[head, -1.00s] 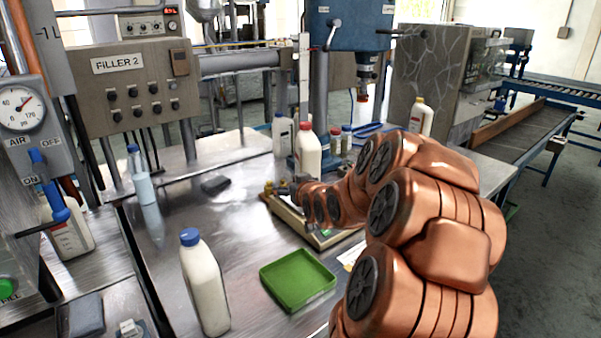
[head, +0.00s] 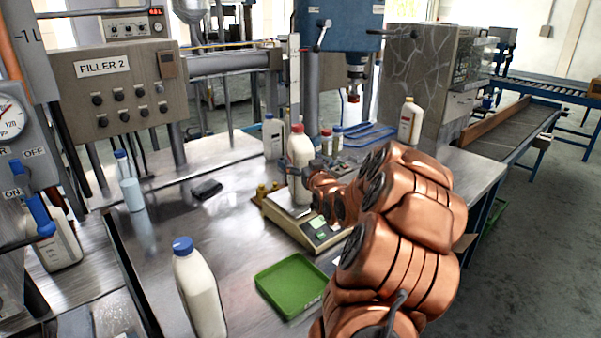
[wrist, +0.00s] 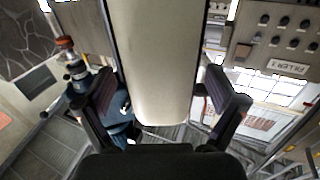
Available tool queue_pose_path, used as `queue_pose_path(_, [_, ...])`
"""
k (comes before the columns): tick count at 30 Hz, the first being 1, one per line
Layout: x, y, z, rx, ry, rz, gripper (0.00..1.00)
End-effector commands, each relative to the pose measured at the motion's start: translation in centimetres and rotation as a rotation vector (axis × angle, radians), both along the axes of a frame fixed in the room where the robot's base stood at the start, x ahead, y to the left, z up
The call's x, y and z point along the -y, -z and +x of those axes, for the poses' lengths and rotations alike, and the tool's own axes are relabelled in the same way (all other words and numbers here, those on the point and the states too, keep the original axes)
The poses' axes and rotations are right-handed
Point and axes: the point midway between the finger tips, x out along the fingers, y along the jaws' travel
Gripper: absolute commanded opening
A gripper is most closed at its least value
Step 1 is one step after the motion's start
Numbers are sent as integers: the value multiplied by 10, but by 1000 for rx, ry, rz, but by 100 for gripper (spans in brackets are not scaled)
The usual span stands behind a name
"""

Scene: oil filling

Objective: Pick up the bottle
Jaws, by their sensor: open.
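A cream-white bottle with a red cap (head: 299,165) stands upright on the small scale (head: 318,234) at the middle of the bench. My gripper (wrist: 160,88) is open, with one finger on each side of a pale bottle body that fills the middle of the wrist view. In that view the fingers look apart from the bottle's sides, with narrow gaps. In the head view my copper arm reaches in from the right to the red-capped bottle, and its end is beside it. The fingertips are hard to make out there.
A blue-capped bottle (head: 199,289) stands at the front, left of a green tray (head: 291,287). A black object (head: 206,190) lies behind. More bottles and a blue press (head: 337,26) stand behind the scale. A white bottle (head: 410,122) stands at right.

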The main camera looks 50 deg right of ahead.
Motion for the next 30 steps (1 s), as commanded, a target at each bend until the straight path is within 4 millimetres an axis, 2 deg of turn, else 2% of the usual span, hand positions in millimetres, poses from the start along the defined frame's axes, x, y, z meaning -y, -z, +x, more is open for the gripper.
queue_pose_path(3, [5, 0, 14, -4, -3, 3, 94])
queue_pose_path(9, [15, -1, 28, 0, -1, 1, 94])
queue_pose_path(19, [16, 0, 30, -1, -1, 3, 94])
queue_pose_path(30, [16, 0, 30, -1, -1, 3, 56])
